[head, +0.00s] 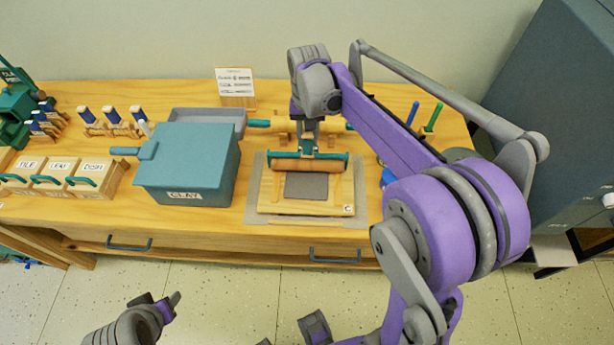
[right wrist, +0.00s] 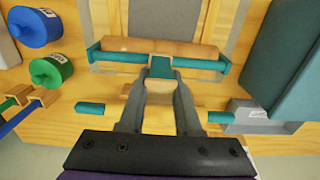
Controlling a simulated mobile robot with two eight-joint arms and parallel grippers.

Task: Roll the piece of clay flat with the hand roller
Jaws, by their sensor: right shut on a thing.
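A flat grey piece of clay (head: 306,187) lies on a wooden board (head: 338,203) marked C, which rests on a grey mat. The hand roller (head: 290,165) has a wooden cylinder and a teal frame; it lies across the board along the clay's far edge. My right gripper (head: 309,146) is shut on the roller's handle from above. In the right wrist view the fingers (right wrist: 160,85) close around the handle, with the roller cylinder (right wrist: 130,48) and clay (right wrist: 163,18) beyond. My left gripper (head: 158,303) is low at the left, off the table; its jaws are unclear.
A teal box (head: 190,165) labelled CLAY stands left of the mat. A rolling pin with teal handles (head: 259,123) lies behind the board. Blue and green tools (head: 433,118) stand at the right, partly near my arm.

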